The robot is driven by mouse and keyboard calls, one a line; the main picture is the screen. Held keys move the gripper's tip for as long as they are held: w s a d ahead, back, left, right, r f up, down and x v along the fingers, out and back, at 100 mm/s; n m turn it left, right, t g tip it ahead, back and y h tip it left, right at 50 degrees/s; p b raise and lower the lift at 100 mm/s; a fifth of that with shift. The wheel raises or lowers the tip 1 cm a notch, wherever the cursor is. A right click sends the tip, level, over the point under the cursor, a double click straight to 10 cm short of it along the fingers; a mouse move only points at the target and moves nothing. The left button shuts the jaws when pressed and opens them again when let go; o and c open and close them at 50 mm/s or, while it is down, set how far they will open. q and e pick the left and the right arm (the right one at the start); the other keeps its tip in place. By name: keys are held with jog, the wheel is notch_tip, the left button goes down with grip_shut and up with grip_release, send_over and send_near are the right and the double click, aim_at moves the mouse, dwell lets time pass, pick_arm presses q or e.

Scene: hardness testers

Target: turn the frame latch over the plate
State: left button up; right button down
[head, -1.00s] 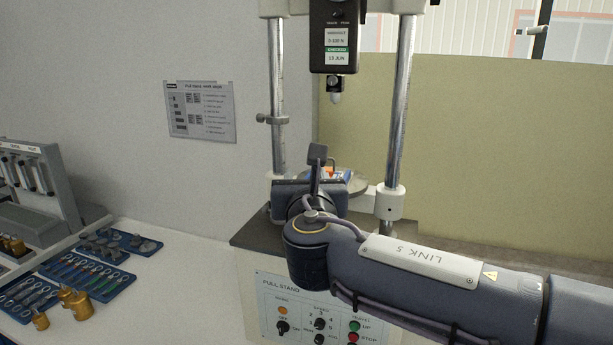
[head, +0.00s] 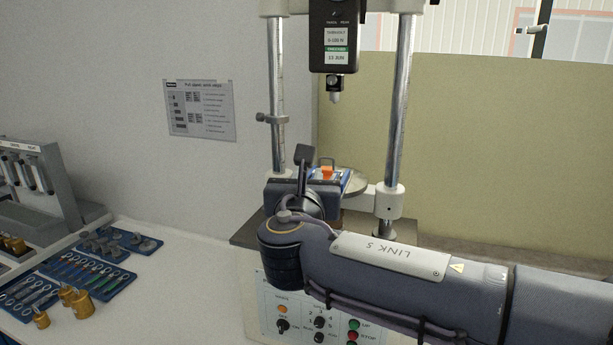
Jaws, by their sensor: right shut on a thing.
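My right gripper (head: 310,187) is over the stand's base, seen from behind. Its body and wrist hide its fingertips and most of what they hold. Just beyond it, a small blue and white frame with a plate (head: 346,180) sits beside a round metal disc (head: 358,186). An upright orange piece (head: 327,172), which looks like the frame latch, stands at the frame, right by the gripper. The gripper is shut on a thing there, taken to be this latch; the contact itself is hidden. My left gripper is not in view.
Two steel columns (head: 400,110) rise on either side of the frame. A black force gauge (head: 335,40) hangs above with its tip clear of the gripper. The control panel (head: 305,315) is below. Blue trays of small parts (head: 70,270) lie on the left bench.

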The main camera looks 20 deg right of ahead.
jog(key=m+g+h+p, duration=0.1)
jog(key=h, duration=0.1)
jog(key=m+g+h+p, duration=0.1)
jog(key=h, duration=0.1)
jog(key=shift+s+d+r+m, duration=0.1)
jog(key=shift+d+r+m, duration=0.05)
jog(key=shift+m, duration=0.25)
jog(key=shift+s+d+m+g+h+p, duration=0.1)
jog(key=shift+m+g+h+p, duration=0.5)
jog(key=shift+g+h, duration=0.1)
jog(key=shift+s+d+m+g+h+p, duration=0.1)
jog(key=shift+m+g+h+p, duration=0.35)
jog(key=shift+m+g+h, duration=0.2)
jog(key=c, duration=1.3)
grip_release()
jog(key=shift+o, duration=0.2)
jog(key=shift+s+a+f, duration=0.25)
jog(key=shift+s+a, duration=0.05)
jog(key=shift+a, duration=0.1)
jog(key=b+v, duration=0.2)
jog(key=v, duration=0.4)
jog(key=shift+s+a, duration=0.25)
jog(key=shift+s, duration=0.05)
